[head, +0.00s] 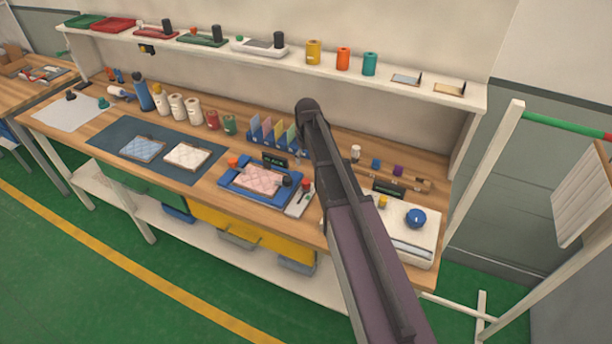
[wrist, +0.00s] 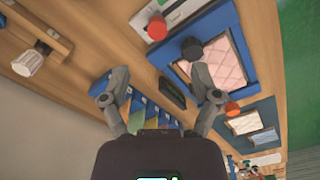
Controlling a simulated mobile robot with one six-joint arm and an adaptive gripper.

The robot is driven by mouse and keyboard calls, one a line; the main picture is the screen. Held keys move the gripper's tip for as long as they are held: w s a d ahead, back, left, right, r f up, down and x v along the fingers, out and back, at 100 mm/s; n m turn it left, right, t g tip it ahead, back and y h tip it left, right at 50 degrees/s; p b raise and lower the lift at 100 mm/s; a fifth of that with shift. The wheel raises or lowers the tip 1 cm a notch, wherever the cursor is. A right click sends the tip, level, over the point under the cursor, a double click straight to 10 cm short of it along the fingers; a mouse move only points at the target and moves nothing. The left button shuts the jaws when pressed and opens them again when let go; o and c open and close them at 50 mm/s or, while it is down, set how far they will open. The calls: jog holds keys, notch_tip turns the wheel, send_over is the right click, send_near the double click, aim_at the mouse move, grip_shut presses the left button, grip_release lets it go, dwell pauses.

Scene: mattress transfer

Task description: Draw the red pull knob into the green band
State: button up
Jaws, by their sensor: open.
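The red pull knob (wrist: 157,28) shows near the top of the wrist view, on a pale plate (wrist: 183,10) beside the blue tray. A small greenish mark shows on the plate, but I cannot tell the green band clearly. My gripper (wrist: 160,97) is open and empty, its fingers wide apart. In the wrist view the knob lies beyond the fingers, apart from them. My gripper is not clearly visible in the head view.
The blue tray (head: 232,181) holds a pink quilted pad (head: 262,178); a black knob (wrist: 192,48) stands on its edge. A card rack (head: 254,132) is behind. A white box with a blue knob (head: 416,217) stands right. An upper shelf (head: 205,45) overhangs the bench's back.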

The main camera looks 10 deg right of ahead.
aim_at(306, 181)
jog(key=shift+w+r, duration=0.35)
jog(key=shift+w, duration=0.55)
jog(key=shift+f, duration=0.1)
notch_tip(306, 181, down, 14)
jog(key=b, duration=1.3)
jog(key=shift+r+b, duration=0.25)
jog(key=shift+b, duration=0.05)
